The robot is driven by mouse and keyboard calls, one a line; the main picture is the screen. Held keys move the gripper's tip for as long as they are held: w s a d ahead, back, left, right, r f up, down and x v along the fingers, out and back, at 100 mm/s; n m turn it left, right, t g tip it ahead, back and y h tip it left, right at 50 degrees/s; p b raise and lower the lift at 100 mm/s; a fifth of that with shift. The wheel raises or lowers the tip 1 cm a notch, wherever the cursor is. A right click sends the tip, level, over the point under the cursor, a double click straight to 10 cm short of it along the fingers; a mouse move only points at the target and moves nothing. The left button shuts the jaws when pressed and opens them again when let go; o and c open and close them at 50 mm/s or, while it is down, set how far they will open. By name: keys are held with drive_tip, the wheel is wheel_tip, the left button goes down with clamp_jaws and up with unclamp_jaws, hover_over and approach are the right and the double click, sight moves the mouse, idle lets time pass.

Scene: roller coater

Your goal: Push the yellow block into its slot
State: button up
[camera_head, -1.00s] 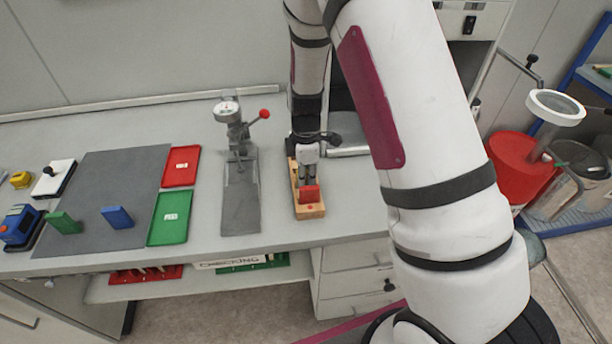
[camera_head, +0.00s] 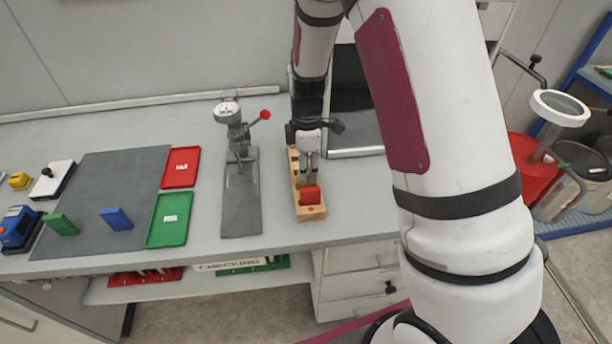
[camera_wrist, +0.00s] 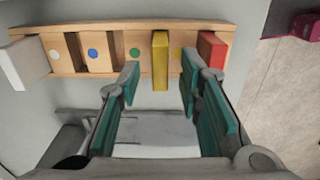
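A wooden slotted rack (camera_head: 312,213) lies on the bench; in the wrist view it runs across the top (camera_wrist: 65,66). The yellow block (camera_wrist: 160,60) stands upright in it, between the green dot and the yellow dot, just left of the yellow dot (camera_wrist: 178,53). The red block (camera_wrist: 211,50) stands at the right end and also shows in the head view (camera_head: 310,195). My gripper (camera_wrist: 160,80) is open, its teal-padded fingers spread to either side of the yellow block with gaps; I cannot tell if either touches. In the head view my gripper (camera_head: 308,178) points down over the rack.
A white block (camera_wrist: 26,64) stands at the rack's left end. A dial gauge stand (camera_head: 240,200) is left of the rack. Green (camera_head: 170,218) and red (camera_head: 181,167) trays and a grey mat (camera_head: 115,180) with green (camera_head: 62,224) and blue (camera_head: 117,218) blocks lie further left.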

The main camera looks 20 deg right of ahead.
drive_tip(key=s+r+m+t, duration=0.1)
drive_tip(key=s+r+m, duration=0.15)
drive_tip(key=r, duration=0.45)
drive_tip(key=s+r+m+t+b, duration=0.1)
drive_tip(key=s+r+m, duration=0.15)
drive_tip(key=r, duration=0.45)
drive_tip(key=s+r+m+t, duration=0.1)
drive_tip(key=s+r+m, duration=0.1)
drive_tip(key=s+r, duration=0.35)
drive_tip(key=s+r+m+t, duration=0.2)
drive_tip(key=s+r+m, duration=0.5)
drive_tip(key=s, duration=0.5)
drive_tip(key=shift+s+r+m+t, duration=0.2)
drive_tip(key=shift+r+m+t, duration=0.15)
drive_tip(key=shift+m, duration=0.55)
